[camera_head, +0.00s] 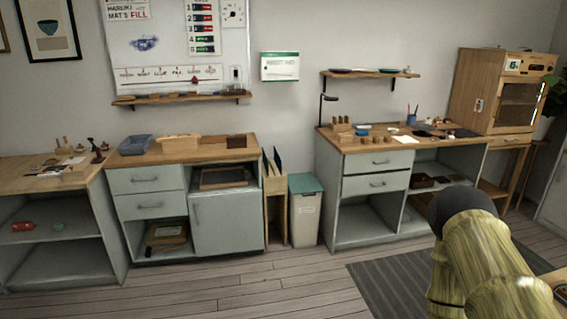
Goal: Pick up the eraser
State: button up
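I cannot make out the eraser for certain at this distance. Small items too small to name lie on a wooden ledge (182,99) under the whiteboard (222,45). A small dark brown block (236,141) sits at the right end of the middle cabinet's wooden top (205,154); I cannot tell what it is. My arm, in a streaked yellow-green finish, shows at the lower right. My gripper is not in view.
A left bench (40,180), middle cabinet (230,220) and right workbench (375,210) line the wall. A lidded bin (305,222) stands between cabinet and workbench. A wooden kiln-like box (475,85) is at the far right. The plank floor (240,295) in front looks clear; a grey rug (390,285) lies right.

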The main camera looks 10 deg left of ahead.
aim_at(131, 97)
jog(key=i, duration=0.3)
jog(key=u, duration=2.1)
jog(key=i, duration=3.2)
jog(key=z, duration=1.4)
